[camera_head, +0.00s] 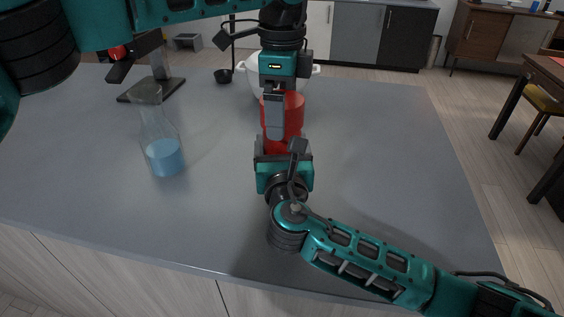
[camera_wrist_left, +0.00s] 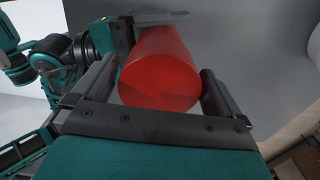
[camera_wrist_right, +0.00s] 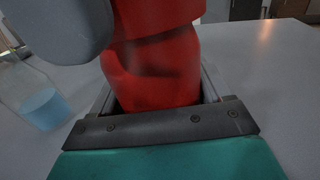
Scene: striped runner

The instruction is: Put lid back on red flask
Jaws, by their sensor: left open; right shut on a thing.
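The red flask (camera_head: 280,146) stands upright on the grey table, with a wider red cylindrical part, seemingly its lid (camera_head: 287,106), on top. Whether the lid is fully seated cannot be told. My right gripper (camera_head: 284,153) is shut around the flask's lower body, which also shows in the right wrist view (camera_wrist_right: 155,75). My left gripper (camera_head: 282,128) points down from above, its fingers on either side of the lid.
A clear glass flask with blue liquid (camera_head: 164,155) stands to the left. A dark stand (camera_head: 150,88) is behind it. A white pot (camera_head: 250,82) and a black ladle (camera_head: 223,76) are at the back. The table's right side is clear.

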